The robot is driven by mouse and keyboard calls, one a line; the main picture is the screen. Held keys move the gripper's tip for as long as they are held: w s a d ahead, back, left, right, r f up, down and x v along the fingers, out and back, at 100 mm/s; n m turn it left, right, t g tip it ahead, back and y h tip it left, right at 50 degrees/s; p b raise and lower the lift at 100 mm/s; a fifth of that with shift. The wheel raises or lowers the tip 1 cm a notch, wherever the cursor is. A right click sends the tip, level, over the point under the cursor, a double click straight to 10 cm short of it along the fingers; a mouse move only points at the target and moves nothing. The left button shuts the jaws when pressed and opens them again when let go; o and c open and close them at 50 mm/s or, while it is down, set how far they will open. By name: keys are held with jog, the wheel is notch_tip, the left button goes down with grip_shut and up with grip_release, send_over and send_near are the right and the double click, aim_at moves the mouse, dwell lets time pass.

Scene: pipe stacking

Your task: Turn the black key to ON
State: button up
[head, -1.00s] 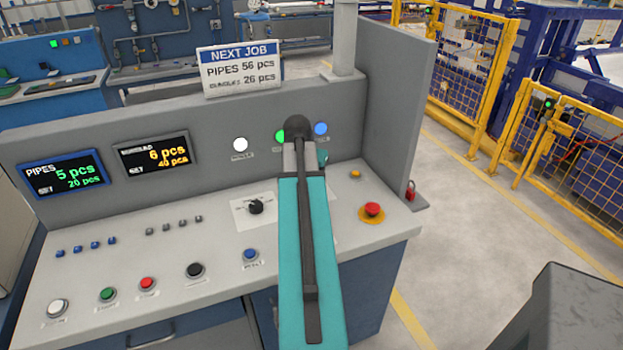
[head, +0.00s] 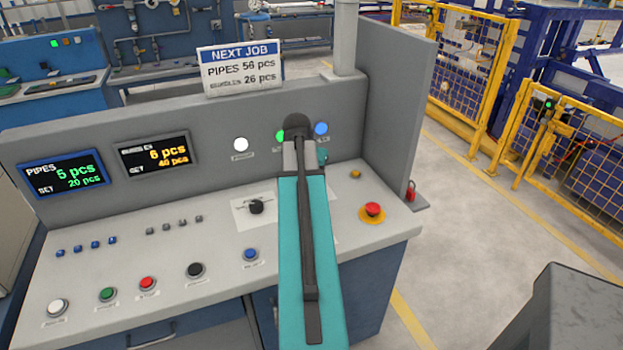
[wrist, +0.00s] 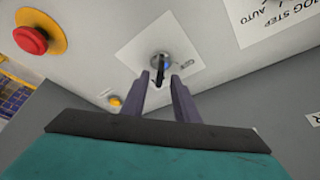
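The black key (wrist: 159,76) sits in a round silver lock on a white label plate (wrist: 133,50) in the wrist view. Lettering that looks like ON is on the plate, beside the lock. My gripper (wrist: 160,77) points at the lock with its two grey fingers apart. The key shows in the gap between the fingertips; I cannot tell whether either finger touches it. In the head view my teal arm end (head: 303,250) reaches over the console and hides the key.
A red emergency button (head: 372,210) on a yellow base is right of my arm. A black selector knob (head: 256,206) is to its left. The console's back panel (head: 220,150) carries displays and lamps. A side wall (head: 395,110) stands at the right.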

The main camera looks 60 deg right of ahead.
jog(key=b+v, duration=0.2)
jog(key=v, duration=1.1)
dwell(0.8)
